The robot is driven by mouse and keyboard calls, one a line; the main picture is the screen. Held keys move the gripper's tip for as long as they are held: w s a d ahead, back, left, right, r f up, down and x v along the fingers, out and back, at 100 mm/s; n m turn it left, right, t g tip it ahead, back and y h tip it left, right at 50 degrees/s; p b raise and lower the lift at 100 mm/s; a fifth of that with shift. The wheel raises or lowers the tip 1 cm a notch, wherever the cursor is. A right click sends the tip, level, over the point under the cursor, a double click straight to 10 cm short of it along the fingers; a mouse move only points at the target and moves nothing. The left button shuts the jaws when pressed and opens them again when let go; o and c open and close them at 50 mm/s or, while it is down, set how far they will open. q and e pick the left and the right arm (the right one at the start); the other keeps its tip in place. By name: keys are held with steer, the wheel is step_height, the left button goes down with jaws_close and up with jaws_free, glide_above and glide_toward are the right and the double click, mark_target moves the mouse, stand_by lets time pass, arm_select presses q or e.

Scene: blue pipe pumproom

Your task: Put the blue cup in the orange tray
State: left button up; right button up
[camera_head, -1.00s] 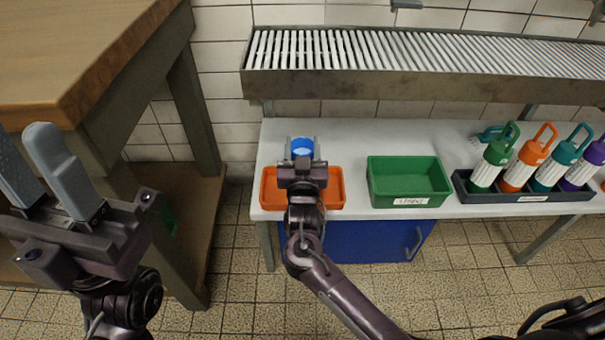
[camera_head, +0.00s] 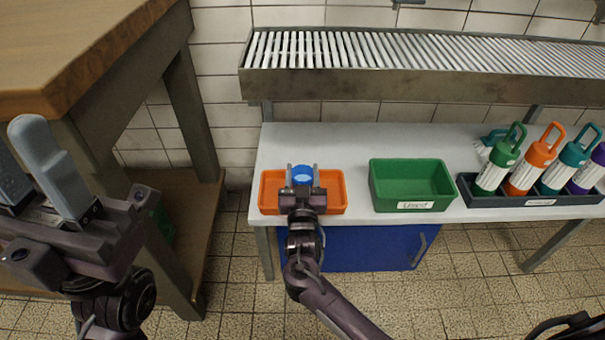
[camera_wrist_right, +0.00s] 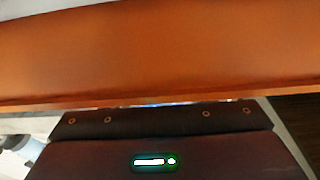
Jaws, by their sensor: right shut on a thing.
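The blue cup (camera_head: 302,174) is held between the fingers of my right gripper (camera_head: 302,176). In the head view it overlaps the back part of the orange tray (camera_head: 334,192), on the white bench. I cannot tell whether it touches the tray floor. My right gripper's body and wrist hide the tray's middle and front. In the right wrist view the tray's orange wall (camera_wrist_right: 160,50) fills the upper part, close to the camera, and hides nearly all of the cup. My left gripper (camera_head: 27,168) is open and empty at the left, far from the tray.
A green bin (camera_head: 411,206) stands right of the tray, with a gap between. Several bottles stand in a dark rack (camera_head: 530,200) further right. A slatted metal shelf (camera_head: 400,85) overhangs the bench's back. A wooden table (camera_head: 80,50) stands at the left.

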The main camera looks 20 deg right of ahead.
steer(key=o, duration=1.1)
steer(key=shift+f, duration=0.1)
